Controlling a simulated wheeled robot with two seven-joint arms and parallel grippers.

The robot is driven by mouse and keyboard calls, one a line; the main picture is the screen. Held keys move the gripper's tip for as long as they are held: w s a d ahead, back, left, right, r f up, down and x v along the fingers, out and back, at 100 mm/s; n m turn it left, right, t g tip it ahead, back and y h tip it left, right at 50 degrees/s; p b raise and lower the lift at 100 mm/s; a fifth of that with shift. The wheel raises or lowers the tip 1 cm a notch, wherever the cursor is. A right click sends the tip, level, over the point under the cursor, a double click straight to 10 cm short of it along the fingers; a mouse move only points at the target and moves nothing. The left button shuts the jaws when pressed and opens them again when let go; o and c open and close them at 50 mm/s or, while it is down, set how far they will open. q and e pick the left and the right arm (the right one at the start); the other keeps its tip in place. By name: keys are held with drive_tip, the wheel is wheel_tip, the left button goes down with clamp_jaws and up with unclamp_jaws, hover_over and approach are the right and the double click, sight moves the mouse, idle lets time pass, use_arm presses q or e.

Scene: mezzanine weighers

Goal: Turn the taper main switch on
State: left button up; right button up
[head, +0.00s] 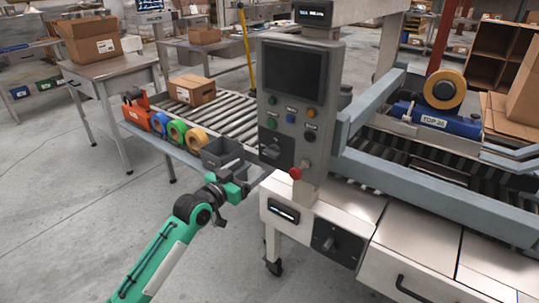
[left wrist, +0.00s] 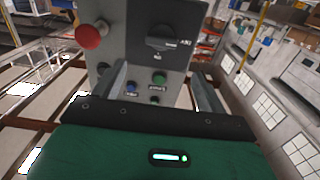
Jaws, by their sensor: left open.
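A grey control panel with a dark screen (head: 292,71) stands on the taping machine. Low on it is a black rotary switch (head: 275,149), also at the top of the left wrist view (left wrist: 168,41), where the panel is upside down. A second black switch plate with a knob (head: 337,243) is on the machine's lower body. I cannot read which is the main switch. My left gripper (head: 246,172) is at the left of the panel's lower part. In the left wrist view its fingers (left wrist: 160,90) are apart and empty, facing the panel buttons. My right gripper is not in view.
A red mushroom button (head: 298,171) sticks out beside the rotary switch. Coloured tape rolls (head: 177,131) and a dark grey bin (head: 222,153) sit on a side shelf near my left arm. A roller conveyor (head: 235,113) carries a carton (head: 192,90). Open floor lies at left.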

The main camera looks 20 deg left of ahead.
sight(269, 154)
use_arm(q)
drive_tip(key=x, duration=1)
drive_tip(key=shift+w+d+f, duration=0.1)
drive_tip(key=shift+w+f, duration=0.05)
drive_tip(key=shift+w, duration=0.2)
drive_tip(key=c, duration=1)
